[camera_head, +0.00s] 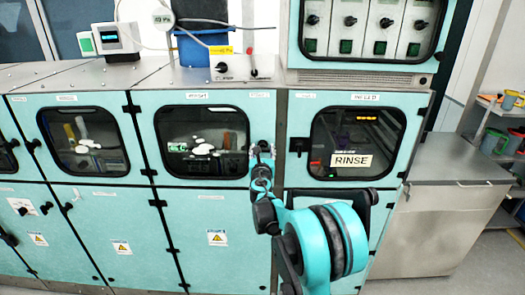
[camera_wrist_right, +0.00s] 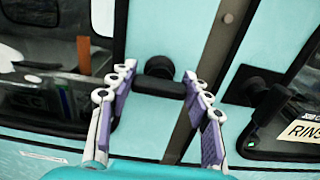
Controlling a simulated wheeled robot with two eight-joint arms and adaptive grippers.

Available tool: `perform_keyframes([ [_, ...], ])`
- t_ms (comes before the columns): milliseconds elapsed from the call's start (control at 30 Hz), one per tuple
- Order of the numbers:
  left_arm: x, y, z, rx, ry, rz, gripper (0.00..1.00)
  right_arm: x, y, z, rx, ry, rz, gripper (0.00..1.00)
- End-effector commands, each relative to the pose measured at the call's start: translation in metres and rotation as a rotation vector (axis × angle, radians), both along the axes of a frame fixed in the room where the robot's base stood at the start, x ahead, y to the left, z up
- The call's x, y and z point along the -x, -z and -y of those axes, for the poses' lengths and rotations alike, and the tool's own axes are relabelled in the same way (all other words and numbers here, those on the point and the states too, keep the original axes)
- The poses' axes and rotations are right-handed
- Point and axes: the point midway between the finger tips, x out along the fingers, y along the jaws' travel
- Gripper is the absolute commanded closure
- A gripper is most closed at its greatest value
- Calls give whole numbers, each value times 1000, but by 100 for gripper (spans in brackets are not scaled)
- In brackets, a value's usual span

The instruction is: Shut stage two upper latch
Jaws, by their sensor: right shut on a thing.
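My right gripper (camera_head: 262,149) is at the upper right edge of the middle teal door (camera_head: 200,99), over its latch. The handle lies roughly crosswise between the fingertips, beside the metal strip between modules. In the head view the gripper hides this latch. The middle door sits in its frame, and I cannot tell whether the latch is fully engaged. My left gripper is not in view.
The neighbouring door with the RINSE sign (camera_head: 350,160) has its own black latch (camera_head: 299,145), close to the right of my gripper. Lower cabinet doors (camera_head: 215,265) lie below. A steel bench (camera_head: 450,160) stands at the right.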

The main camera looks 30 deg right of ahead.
Motion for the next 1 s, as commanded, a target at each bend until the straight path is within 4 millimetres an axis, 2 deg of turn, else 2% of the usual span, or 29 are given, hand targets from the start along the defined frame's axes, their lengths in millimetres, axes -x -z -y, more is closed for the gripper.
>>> perform_keyframes([
  [367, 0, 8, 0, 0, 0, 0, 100, 0, 1, 1, -172, 1, 106, 80],
  [1000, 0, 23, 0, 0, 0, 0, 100, 1, 2, 2, -686, 0, 421, 80],
])
